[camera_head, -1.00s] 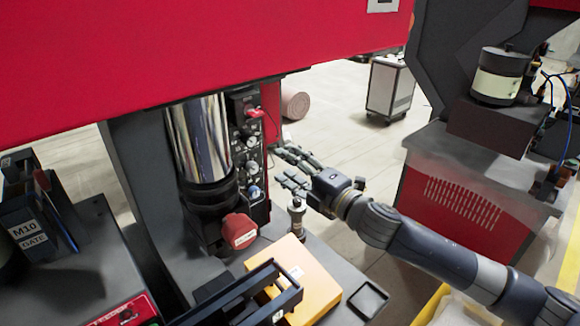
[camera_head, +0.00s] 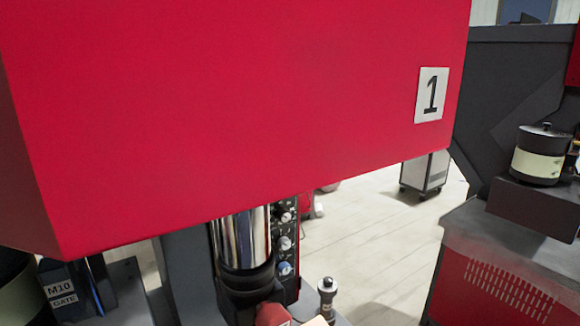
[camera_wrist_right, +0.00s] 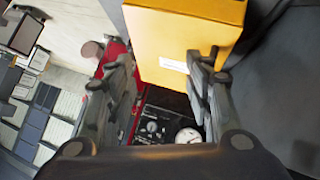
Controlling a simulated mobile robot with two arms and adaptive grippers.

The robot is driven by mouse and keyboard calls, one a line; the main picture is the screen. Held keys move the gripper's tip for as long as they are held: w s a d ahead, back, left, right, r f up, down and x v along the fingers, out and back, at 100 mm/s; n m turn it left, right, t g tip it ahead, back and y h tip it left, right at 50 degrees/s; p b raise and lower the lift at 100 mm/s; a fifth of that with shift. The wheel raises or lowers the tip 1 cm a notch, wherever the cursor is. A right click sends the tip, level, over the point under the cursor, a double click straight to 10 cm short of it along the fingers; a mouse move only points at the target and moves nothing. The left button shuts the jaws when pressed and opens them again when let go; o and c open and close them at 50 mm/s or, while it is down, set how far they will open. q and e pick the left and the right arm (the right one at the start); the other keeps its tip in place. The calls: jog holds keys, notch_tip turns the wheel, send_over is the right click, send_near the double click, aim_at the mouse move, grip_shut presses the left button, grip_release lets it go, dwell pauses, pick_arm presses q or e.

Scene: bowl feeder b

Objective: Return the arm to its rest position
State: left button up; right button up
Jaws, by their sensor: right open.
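My right gripper (camera_wrist_right: 158,64) shows in the right wrist view with its two fingers spread apart and nothing held between them. A yellow box (camera_wrist_right: 188,25) with a white label fills the upper middle of that view, beyond the fingertips. A dark panel with gauges (camera_wrist_right: 165,125) shows between the fingers. Neither my right arm nor my left arm shows in the head view now.
In the head view, a large red machine housing (camera_head: 230,110) marked "1" fills the upper part. Below it stand a chrome cylinder (camera_head: 240,240) and a knobbed post (camera_head: 327,292). Another machine (camera_head: 500,275) stands at the right. Pale floor (camera_head: 375,235) lies open between them.

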jog(key=s+d+f+m+g+h, duration=0.1)
jog(key=s+d+f+m+g, duration=0.25)
jog(key=s, duration=0.65)
jog(key=s+d+f+m+g+h, duration=0.1)
jog(key=s+d+f+m+g, duration=0.25)
jog(key=s, duration=0.65)
notch_tip(320, 180, down, 28)
jog(key=n+b, duration=0.1)
jog(key=b, duration=0.1)
pick_arm(q)
notch_tip(320, 180, down, 3)
jog(key=shift+f+b, duration=0.2)
jog(key=shift+b, duration=0.5)
pick_arm(e)
jog(key=s+d+f+g, duration=0.1)
jog(key=s+d+f, duration=0.1)
jog(key=s+f, duration=1.5)
jog(key=shift+s+d+f+n+g, duration=0.3)
jog(key=shift+s+f+g, duration=0.1)
jog(key=shift+f, duration=0.3)
pick_arm(q)
jog(key=shift+c, duration=0.6)
pick_arm(e)
jog(key=shift+c, duration=0.4)
